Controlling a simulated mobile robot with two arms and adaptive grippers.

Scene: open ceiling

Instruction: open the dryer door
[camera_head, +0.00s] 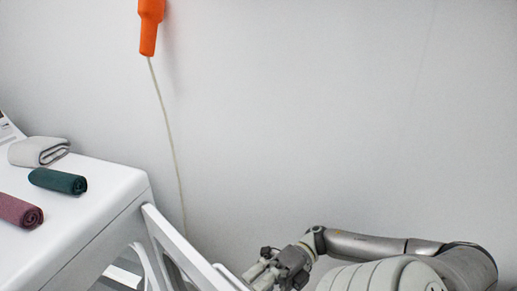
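The white dryer (105,185) stands at the left, with only its top and part of its front side in view. Its white door (175,238) stands out from the dryer's far corner at an angle, with a gap between door and body, so it is open. The door's lower part is cut off by the bottom edge. My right gripper (262,274) is at the bottom centre, close to the door's outer end. I cannot tell whether it touches the door or whether its fingers are apart. My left gripper is not in view.
A grey rolled towel (38,151), a green one (58,181) and a maroon one (18,211) lie on the dryer top. An orange object (150,25) with a pale cord (168,125) hangs against the plain wall (320,110) behind.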

